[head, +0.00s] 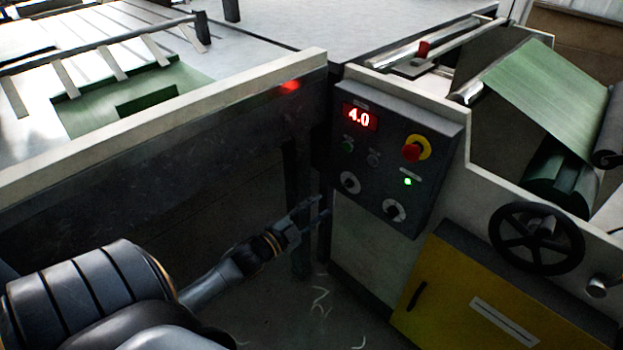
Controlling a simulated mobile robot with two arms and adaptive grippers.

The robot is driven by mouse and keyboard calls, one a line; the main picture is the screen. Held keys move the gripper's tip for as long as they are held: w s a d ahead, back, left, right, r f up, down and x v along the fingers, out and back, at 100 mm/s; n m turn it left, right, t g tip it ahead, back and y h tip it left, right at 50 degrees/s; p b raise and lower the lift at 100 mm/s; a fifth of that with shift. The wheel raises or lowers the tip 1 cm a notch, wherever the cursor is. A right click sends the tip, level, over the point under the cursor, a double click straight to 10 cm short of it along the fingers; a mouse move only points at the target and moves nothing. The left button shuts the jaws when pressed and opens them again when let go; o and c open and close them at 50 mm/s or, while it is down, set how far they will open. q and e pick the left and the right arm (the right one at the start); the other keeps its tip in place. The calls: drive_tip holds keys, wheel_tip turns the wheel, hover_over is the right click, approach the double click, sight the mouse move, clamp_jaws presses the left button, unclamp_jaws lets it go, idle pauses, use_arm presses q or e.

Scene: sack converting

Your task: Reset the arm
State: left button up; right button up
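My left arm comes in from the lower left. Its gripper (314,212) is in front of the machine, just left of and below the dark control panel, with clear space between it and the knobs. Its two dark fingers look spread apart with nothing between them. The control panel (388,190) has a red display reading 4.0, a red and yellow stop button (412,151), a lit green lamp, smaller buttons and two round knobs. My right gripper is not in view.
A long machine frame rail (180,120) runs along the left. A black handwheel (537,238) and a yellow cabinet door (480,300) are at the right. Green sheet (550,95) runs over rollers at the upper right. Pale scraps (320,298) lie on the floor below the gripper.

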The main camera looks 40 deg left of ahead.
use_arm(q)
drive_tip(key=shift+s, duration=0.85)
